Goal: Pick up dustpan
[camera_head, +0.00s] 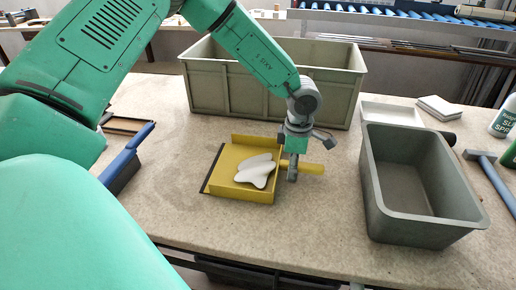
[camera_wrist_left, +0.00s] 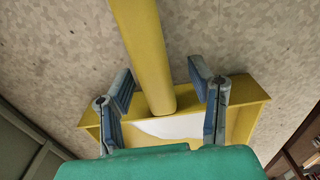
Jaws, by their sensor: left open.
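The yellow dustpan (camera_head: 222,182) lies on the worktop with a white, irregularly shaped piece (camera_head: 257,171) in its pan. Its yellow handle (camera_head: 312,169) points right in the head view. My left gripper (camera_head: 292,168) reaches down over the handle close to the pan. In the left wrist view, the handle (camera_wrist_left: 146,50) runs between the two spread fingers of the gripper (camera_wrist_left: 161,82), with a gap on both sides. The gripper is open and holds nothing. The gripper hides part of the handle in the head view. My right gripper is not in view.
A large grey-green crate (camera_head: 215,92) stands behind the dustpan. A grey bin (camera_head: 398,226) stands to the right. A blue-handled brush (camera_head: 126,160) lies at left. A hammer (camera_head: 490,174) and bottle (camera_head: 504,120) are at far right. The worktop in front is clear.

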